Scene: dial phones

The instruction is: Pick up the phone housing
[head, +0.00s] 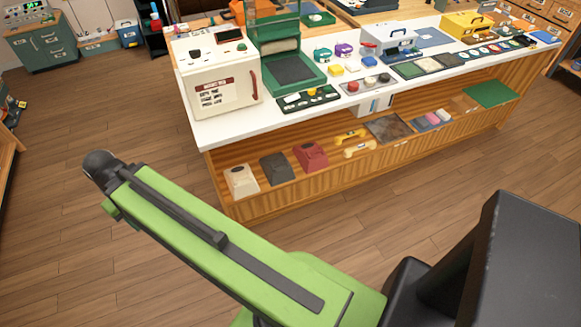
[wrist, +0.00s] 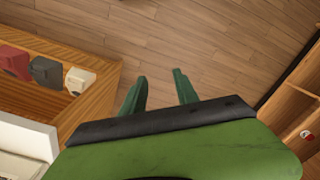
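Three phone housings sit in a row on the low wooden shelf under the counter: a cream one (head: 241,180) at the left, a dark grey one (head: 275,168) in the middle and a red one (head: 311,156) at the right. In the wrist view the cream (wrist: 79,81), grey (wrist: 46,71) and red (wrist: 14,61) housings show at the left. My gripper (wrist: 158,82) is open and empty over the floor, apart from the housings. The head view shows my green arm but not the fingertips.
Yellow handsets (head: 352,135) lie right of the red housing, beside a brown tray (head: 388,128). The white counter top (head: 222,128) overhangs the shelf and carries a white machine (head: 215,80) and a green press (head: 290,70). The wooden floor (head: 400,200) in front is clear.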

